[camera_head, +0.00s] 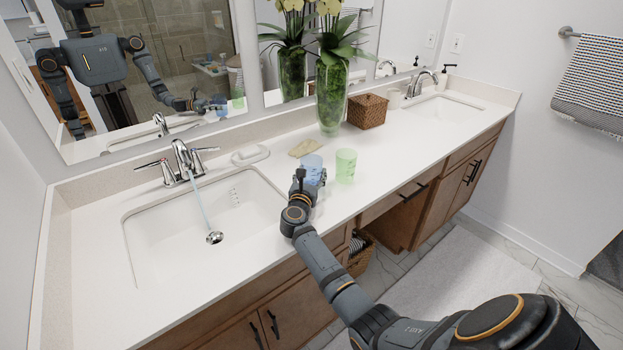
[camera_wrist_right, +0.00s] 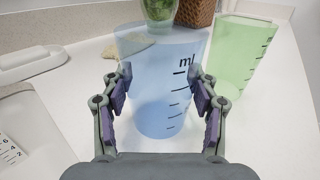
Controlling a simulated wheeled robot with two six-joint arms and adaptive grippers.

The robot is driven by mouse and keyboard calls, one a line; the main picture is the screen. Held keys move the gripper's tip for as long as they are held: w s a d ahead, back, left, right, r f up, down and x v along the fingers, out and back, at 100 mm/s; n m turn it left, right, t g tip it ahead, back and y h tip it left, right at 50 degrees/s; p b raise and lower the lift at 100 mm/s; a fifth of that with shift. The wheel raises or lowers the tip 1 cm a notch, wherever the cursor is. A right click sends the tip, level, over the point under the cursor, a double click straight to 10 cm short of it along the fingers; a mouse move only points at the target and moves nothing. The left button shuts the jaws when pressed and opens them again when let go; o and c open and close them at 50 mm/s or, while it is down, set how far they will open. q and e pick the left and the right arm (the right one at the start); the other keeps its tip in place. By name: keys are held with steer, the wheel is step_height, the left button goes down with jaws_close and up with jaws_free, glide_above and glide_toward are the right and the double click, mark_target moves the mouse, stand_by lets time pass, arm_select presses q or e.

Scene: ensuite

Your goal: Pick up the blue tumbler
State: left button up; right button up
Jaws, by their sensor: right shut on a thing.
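The blue tumbler (camera_head: 312,166) is a translucent cup near the middle of the counter, just right of the left sink. In the right wrist view the blue tumbler (camera_wrist_right: 160,85) stands upright between the finger pads, with black "ml" measuring marks on its side. My right gripper (camera_head: 306,184) is shut on it, one finger on each side, in the right wrist view (camera_wrist_right: 160,95). I cannot tell whether its base is clear of the counter. My left gripper is not directly in view.
A green tumbler (camera_head: 345,165) stands close to the right of the blue one. Behind are a tan sponge-like piece (camera_head: 305,148), a vase with flowers (camera_head: 331,95) and a wicker box (camera_head: 367,110).

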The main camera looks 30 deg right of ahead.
mark_target(309, 169)
steer(key=shift+c, duration=0.9)
steer(key=shift+r, duration=0.15)
steer(key=shift+r+p, duration=0.35)
steer(key=shift+p, duration=0.05)
step_height(309, 169, up, 3)
steer(key=p, duration=0.2)
steer(key=shift+p, duration=0.35)
steer(key=s+a+r+p, duration=0.7)
steer(key=s+r+p, duration=0.2)
steer(key=s+p, duration=0.2)
steer(key=shift+s+a, duration=0.3)
steer(key=shift+a, duration=0.05)
